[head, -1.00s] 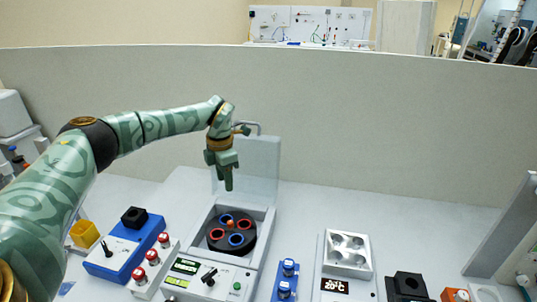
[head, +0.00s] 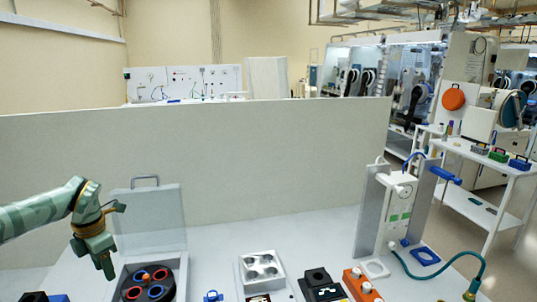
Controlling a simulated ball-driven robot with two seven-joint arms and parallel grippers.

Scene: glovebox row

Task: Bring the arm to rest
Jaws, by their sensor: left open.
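My left arm comes in from the left edge in the head view, green patterned with a dark wrist. Its gripper (head: 106,268) points down, open, with nothing seen between the fingers. It hangs in front of the left edge of the centrifuge-like device, whose clear lid (head: 150,215) stands raised with a grey handle on top. The device's round black rotor (head: 147,290) shows red and blue rings. I cannot tell how high the gripper is above the bench. My right gripper is not in view.
A white block with round wells (head: 261,268), a black block (head: 320,284) and an orange rack (head: 360,286) stand along the bench front. A white press-like stand (head: 397,215) with a green hose is at the right. A partition (head: 250,165) closes the back.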

